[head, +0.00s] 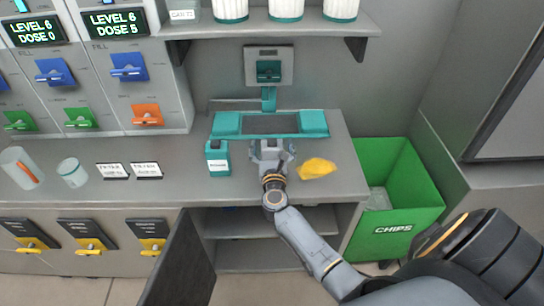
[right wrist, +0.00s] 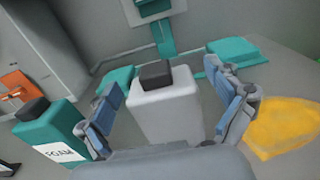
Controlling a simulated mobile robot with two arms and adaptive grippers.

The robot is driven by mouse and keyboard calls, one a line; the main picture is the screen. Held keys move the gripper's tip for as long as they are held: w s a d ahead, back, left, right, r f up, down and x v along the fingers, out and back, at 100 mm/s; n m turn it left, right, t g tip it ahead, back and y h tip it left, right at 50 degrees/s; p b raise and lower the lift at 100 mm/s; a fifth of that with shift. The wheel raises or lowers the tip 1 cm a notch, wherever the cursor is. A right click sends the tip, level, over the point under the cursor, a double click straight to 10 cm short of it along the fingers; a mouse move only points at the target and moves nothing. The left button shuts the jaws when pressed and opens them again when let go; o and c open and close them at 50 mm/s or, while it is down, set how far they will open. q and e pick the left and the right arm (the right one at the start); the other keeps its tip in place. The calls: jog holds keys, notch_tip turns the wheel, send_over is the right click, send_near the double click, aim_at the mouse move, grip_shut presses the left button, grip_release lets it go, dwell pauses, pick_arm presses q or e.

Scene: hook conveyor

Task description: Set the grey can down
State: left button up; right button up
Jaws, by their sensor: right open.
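The grey can (right wrist: 165,110), a light grey boxy container with a dark cap, stands upright in the right wrist view, apparently on the counter. My right gripper (right wrist: 170,82) is open around it, one finger on each side, with a gap showing at both sides. In the head view the gripper (head: 271,152) is at the front of the teal-framed station and mostly hides the can. The can's base is hidden by my gripper. My left gripper is in neither view.
A teal FOAM can (head: 218,158) stands close on the left. A yellow cloth-like thing (head: 317,168) lies close on the right. The teal frame (head: 228,124) is just behind. A green CHIPS bin (head: 393,228) stands right of the counter. Cups and labels are farther left.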

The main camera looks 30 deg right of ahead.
jog(key=shift+c, duration=0.5)
jog(key=shift+r, duration=0.1)
jog(key=c, duration=1.8)
